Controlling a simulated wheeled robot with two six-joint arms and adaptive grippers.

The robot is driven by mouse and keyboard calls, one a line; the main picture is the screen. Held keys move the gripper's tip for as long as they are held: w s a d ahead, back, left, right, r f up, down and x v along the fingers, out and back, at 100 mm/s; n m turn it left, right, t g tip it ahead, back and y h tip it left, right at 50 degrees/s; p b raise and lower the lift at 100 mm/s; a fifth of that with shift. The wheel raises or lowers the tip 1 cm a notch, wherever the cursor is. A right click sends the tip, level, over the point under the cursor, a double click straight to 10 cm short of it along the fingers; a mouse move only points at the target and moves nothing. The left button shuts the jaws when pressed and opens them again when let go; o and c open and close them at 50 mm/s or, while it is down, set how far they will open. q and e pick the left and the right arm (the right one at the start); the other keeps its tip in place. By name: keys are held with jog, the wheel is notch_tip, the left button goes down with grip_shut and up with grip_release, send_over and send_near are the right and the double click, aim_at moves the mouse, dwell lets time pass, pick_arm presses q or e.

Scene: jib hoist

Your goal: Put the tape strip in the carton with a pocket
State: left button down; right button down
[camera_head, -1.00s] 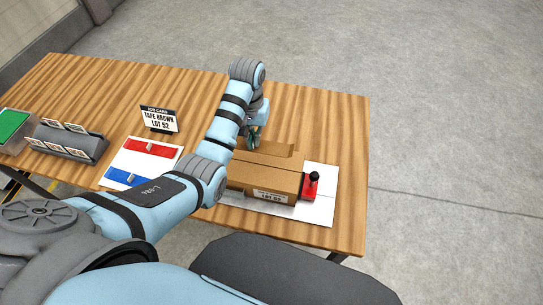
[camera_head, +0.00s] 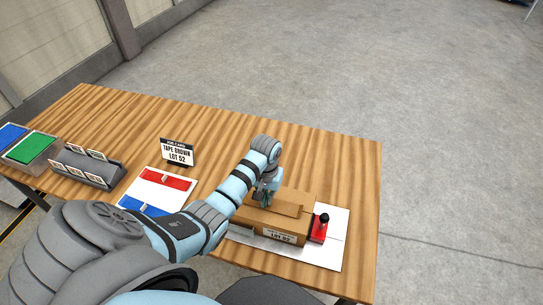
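The brown carton (camera_head: 262,233) lies on a white sheet at the right part of the table, with a white lot label (camera_head: 280,236) on its front side. A flat brown piece (camera_head: 285,209) shows at its top; I cannot tell whether it is a flap or tape. My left gripper (camera_head: 264,200) points down at the carton's top, partly hidden by its own wrist; I cannot tell whether its small fingers are open or hold anything. I cannot make out a separate tape strip or the pocket. My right gripper is not in view.
A red device with a black knob (camera_head: 320,229) stands at the carton's right end. A job card (camera_head: 177,153) reads "TAPE BROWN LOT 52". Red (camera_head: 166,179) and blue (camera_head: 141,206) pieces lie on a white sheet. A grey card rack (camera_head: 87,168) and green tray (camera_head: 30,147) stand left.

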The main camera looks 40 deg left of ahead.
pick_arm(q)
jog(key=shift+a+f, duration=0.1)
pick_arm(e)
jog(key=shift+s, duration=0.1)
pick_arm(q)
jog(key=c, duration=1.8)
grip_release()
